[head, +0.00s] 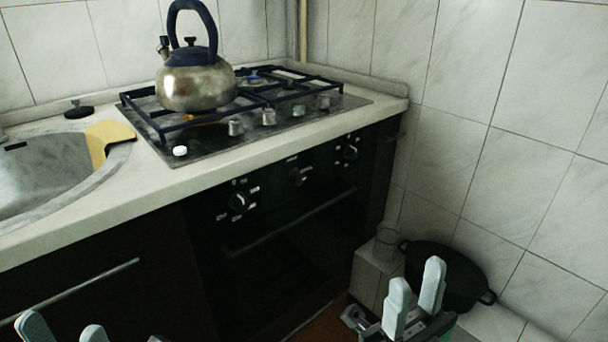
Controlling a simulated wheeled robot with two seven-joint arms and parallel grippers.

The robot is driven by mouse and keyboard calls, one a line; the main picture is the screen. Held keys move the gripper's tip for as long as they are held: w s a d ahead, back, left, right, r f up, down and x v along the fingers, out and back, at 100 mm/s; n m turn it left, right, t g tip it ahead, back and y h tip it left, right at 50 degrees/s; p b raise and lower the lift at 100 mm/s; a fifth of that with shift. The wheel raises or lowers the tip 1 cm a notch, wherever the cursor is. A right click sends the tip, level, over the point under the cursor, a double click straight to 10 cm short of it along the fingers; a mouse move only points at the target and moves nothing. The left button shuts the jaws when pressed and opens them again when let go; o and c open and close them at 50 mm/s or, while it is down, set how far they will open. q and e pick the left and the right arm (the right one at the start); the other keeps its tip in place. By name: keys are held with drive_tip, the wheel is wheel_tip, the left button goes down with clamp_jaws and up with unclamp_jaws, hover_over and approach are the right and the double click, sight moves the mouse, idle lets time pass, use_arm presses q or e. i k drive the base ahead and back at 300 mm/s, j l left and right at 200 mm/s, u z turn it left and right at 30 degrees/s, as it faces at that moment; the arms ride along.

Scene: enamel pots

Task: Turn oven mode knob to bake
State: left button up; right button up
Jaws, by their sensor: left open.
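The black oven (285,255) is built in under the counter, with its door shut. Its control panel carries a left knob (241,202), a middle knob (298,177) and a right knob (350,153). Small white labels sit around the knobs, too small to read, so I cannot tell which knob sets the mode or where it points. My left gripper (64,328) is open and empty at the bottom left edge, well away from the knobs. My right gripper (415,288) is open and empty at the bottom right, below and right of the panel.
A kettle (196,88) stands on the gas hob (212,148) above the oven. The oven door handle (290,222) runs below the knobs. A black pot (455,272) and a glass jar (388,245) sit by the right wall. A sink (45,175) is at left.

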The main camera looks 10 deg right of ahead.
sight(294, 176)
drive_tip(key=i+l+u, duration=0.15)
drive_tip(key=i+l, duration=0.15)
drive_tip(key=i+l+u, duration=0.1)
drive_tip(key=i+l, duration=0.15)
drive_tip(key=l, duration=0.3)
drive_tip(key=i+l+u, duration=0.15)
drive_tip(key=l, duration=0.3)
drive_tip(key=i+j, duration=0.05)
drive_tip(key=i, duration=0.05)
